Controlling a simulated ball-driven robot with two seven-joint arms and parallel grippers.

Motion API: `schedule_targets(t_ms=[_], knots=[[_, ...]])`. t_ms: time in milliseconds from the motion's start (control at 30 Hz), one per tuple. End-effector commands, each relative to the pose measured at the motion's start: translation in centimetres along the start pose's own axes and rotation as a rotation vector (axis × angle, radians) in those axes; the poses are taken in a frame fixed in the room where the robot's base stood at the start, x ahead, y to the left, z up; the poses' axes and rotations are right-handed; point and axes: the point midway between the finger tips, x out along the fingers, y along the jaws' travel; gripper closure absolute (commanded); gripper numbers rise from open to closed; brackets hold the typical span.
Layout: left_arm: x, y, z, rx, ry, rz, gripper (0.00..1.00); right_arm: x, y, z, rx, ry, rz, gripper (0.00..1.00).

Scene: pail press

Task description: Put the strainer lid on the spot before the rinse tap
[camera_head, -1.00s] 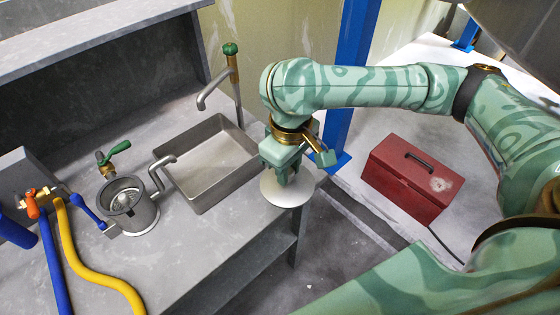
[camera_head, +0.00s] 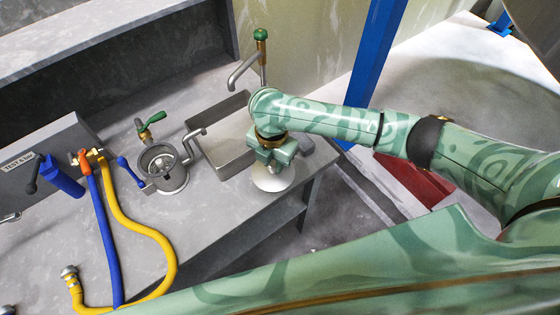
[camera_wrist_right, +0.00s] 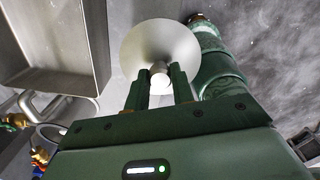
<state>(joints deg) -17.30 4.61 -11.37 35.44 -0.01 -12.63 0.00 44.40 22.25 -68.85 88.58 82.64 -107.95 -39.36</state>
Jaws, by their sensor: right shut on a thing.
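The strainer lid, a pale round disc (camera_head: 273,181), is held by its knob in my right gripper (camera_head: 271,166) near the worktop's front edge, right of the sink's near corner. In the right wrist view, the lid (camera_wrist_right: 158,45) faces me and the two fingers (camera_wrist_right: 159,85) close on its knob. I cannot tell whether the lid touches the worktop. A tall tap with a green knob (camera_head: 261,58), probably the rinse tap, stands behind the sink. No marked spot can be made out for sure. My left gripper is out of view.
The steel sink (camera_head: 215,142) lies left of the lid and shows in the wrist view (camera_wrist_right: 75,35). A round steel pot (camera_head: 163,168) stands further left, near blue and yellow hoses (camera_head: 150,232). A red toolbox (camera_head: 413,181) sits on the floor, partly behind my arm.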

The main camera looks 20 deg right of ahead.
Motion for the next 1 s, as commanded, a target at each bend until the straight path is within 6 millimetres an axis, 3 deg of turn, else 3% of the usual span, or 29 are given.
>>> schedule_targets(t_ms=[100, 300, 533, 733, 1000], knots=[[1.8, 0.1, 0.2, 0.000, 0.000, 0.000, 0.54, 2.6, 0.9, 3.0, 0.007, 0.002, -0.001, 1.00], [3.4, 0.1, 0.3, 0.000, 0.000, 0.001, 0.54, 5.7, 1.8, 5.6, 0.003, 0.001, 0.001, 1.00], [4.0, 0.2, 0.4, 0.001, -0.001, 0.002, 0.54, 6.9, 2.1, 6.7, 0.002, 0.001, 0.001, 1.00], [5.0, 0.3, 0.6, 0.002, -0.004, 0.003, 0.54, 9.9, 2.1, 6.8, 0.001, 0.000, 0.001, 1.00], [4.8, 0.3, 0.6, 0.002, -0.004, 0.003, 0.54, 9.8, 2.1, 6.8, 0.000, -0.001, 0.003, 1.00]])
